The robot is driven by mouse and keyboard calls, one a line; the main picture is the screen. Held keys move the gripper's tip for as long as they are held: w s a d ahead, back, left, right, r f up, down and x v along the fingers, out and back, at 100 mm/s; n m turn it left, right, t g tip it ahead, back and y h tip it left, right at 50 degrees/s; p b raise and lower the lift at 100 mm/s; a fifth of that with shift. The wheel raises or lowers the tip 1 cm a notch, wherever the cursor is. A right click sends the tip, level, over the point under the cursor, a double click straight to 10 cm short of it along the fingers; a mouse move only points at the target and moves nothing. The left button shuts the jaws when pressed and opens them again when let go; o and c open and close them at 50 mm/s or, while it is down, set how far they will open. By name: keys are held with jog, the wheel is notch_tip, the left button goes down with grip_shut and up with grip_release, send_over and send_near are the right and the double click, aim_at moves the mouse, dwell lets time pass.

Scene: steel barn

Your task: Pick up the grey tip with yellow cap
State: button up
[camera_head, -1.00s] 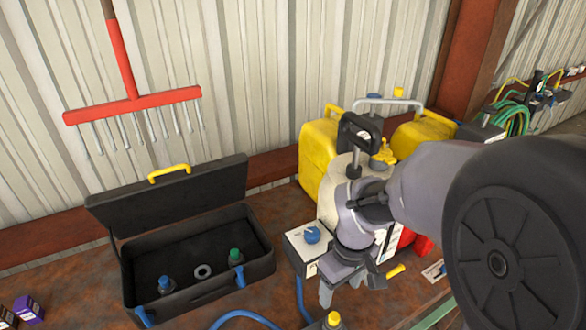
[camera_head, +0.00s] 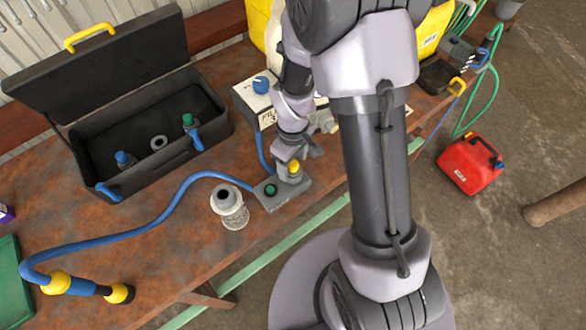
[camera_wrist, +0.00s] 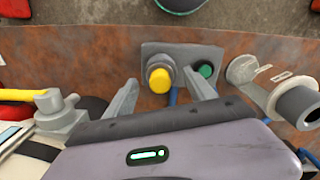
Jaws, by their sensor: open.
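The grey tip with yellow cap (camera_wrist: 160,76) stands in a grey holder block (camera_wrist: 150,49), beside a green-topped piece (camera_wrist: 206,70). In the head view its yellow cap (camera_head: 294,167) shows just below my gripper (camera_head: 296,156), which partly hides the tip. In the wrist view my gripper (camera_wrist: 162,92) is open, with one finger to each side of the tip; the right finger lies between it and the green-topped piece. Nothing is held. I cannot tell whether the fingers touch the tip.
A blue hose (camera_head: 150,222) runs over the rusty bench (camera_head: 100,240). An open black toolbox (camera_head: 215,130) and a white box with a blue knob (camera_head: 246,98) stand behind.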

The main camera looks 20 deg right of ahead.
jog(key=shift+f, duration=0.35)
jog(key=shift+r, duration=0.1)
grip_shut()
jog(key=shift+r, duration=0.1)
